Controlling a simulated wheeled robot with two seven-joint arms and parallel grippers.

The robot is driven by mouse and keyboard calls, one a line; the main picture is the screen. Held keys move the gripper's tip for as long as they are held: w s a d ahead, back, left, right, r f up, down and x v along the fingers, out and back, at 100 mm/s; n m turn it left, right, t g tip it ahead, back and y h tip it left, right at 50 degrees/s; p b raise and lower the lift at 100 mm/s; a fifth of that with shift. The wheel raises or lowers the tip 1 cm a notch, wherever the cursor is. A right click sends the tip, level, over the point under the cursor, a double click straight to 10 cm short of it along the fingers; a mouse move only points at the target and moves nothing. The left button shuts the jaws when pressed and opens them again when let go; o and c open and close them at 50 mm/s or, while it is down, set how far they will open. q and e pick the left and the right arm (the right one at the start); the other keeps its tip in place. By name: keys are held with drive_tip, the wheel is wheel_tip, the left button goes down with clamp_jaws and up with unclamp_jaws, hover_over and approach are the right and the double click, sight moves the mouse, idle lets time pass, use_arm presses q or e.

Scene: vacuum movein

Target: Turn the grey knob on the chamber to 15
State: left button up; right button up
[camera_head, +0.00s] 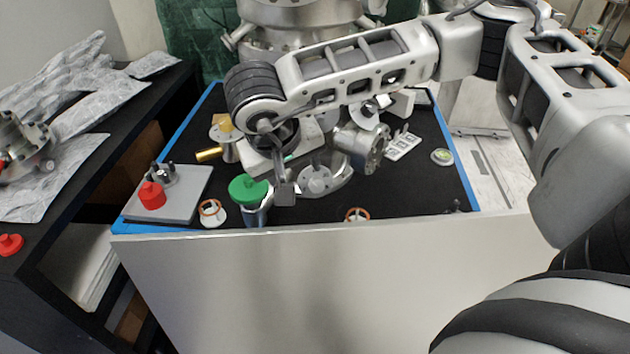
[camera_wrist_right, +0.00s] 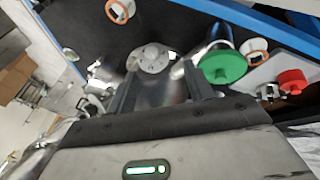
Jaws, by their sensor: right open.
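The grey knob seems to be the light grey round part on a flange (camera_head: 318,181) of the metal chamber piece on the black mat; the right wrist view shows it (camera_wrist_right: 152,57) just past the fingertips, near the middle. No scale or number on it is legible. My right gripper (camera_head: 298,185) reaches down over the mat beside the knob. In the right wrist view its two fingers (camera_wrist_right: 160,82) stand apart, with nothing held between them. Part of the chamber piece (camera_head: 362,145) is hidden by my right arm. My left gripper is not in view.
A green-lidded metal vessel (camera_head: 248,188) stands close left of my right gripper. A grey plate (camera_head: 190,192) carries a red part (camera_head: 152,195). Orange-ringed parts (camera_head: 213,212) lie near the front edge. A large metal chamber (camera_head: 290,20) stands behind. The mat's right side is mostly clear.

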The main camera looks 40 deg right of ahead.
sight(317, 186)
drive_tip(key=shift+n+h, duration=0.3)
drive_tip(key=shift+h, duration=0.4)
drive_tip(key=x, duration=0.9)
drive_tip(key=w+p+x, duration=0.1)
drive_tip(key=x, duration=0.4)
drive_tip(key=shift+d+r, duration=0.2)
drive_tip(key=shift+d, duration=0.25)
drive_tip(key=c, duration=1)
